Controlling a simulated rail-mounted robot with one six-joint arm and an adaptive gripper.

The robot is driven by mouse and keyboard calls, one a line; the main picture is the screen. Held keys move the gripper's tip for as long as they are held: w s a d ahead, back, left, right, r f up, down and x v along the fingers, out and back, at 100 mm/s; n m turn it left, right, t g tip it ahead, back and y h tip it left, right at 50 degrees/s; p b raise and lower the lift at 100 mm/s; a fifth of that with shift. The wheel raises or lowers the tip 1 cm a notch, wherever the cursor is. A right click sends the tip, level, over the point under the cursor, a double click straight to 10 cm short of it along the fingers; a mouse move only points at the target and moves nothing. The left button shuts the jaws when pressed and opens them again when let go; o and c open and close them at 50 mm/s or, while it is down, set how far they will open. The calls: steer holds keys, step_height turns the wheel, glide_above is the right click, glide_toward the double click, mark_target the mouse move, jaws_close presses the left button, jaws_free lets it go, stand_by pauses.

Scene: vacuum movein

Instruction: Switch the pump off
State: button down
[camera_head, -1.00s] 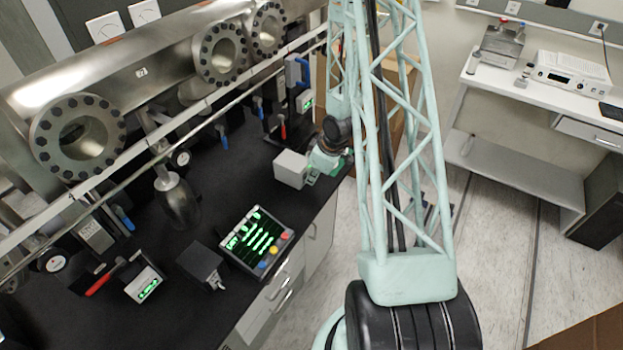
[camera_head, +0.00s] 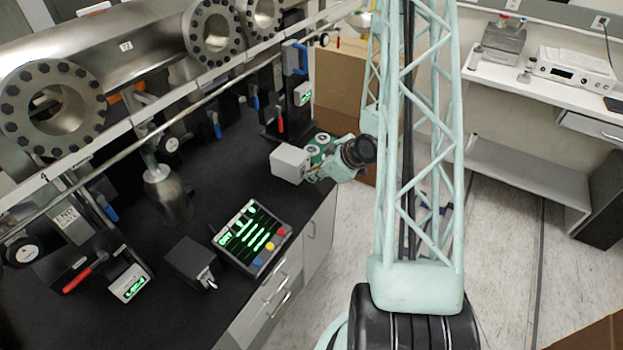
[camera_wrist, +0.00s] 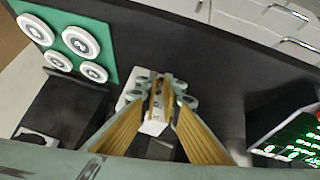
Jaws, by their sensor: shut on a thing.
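A pale box (camera_head: 290,162) stands on the black bench in the head view. My gripper (camera_head: 312,174) is at its right side, reaching in from the bench's front edge. In the wrist view my gripper (camera_wrist: 160,92) has its fingertips closed together around a small pale piece with a dark mark (camera_wrist: 152,124). This piece looks like part of a switch on the box. Its full shape is hidden by the fingers, and I cannot tell its position.
A lit control panel (camera_head: 250,238) with coloured buttons and a black box with a metal lever (camera_head: 192,264) sit on the bench (camera_head: 235,190). Steel flanged pipework (camera_head: 130,60) runs along the back. A cardboard box (camera_head: 338,90) stands behind the gripper.

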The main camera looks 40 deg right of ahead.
steer(key=shift+d+f+t+b, duration=0.3)
steer(key=shift+t+b, duration=0.4)
steer(key=shift+b, duration=0.9)
steer(key=shift+w+r+t+b, duration=0.1)
steer(key=shift+t+b, duration=0.2)
steer(key=shift+b, duration=0.35)
steer(key=c, duration=2.9)
jaws_free()
steer(key=shift+o, duration=0.2)
steer(key=shift+a, duration=0.15)
steer(key=shift+s, duration=0.2)
steer(key=v, duration=1.1)
steer(key=shift+s+d+r, duration=0.15)
steer(key=shift+s+d, duration=0.15)
steer(key=shift+s, duration=0.05)
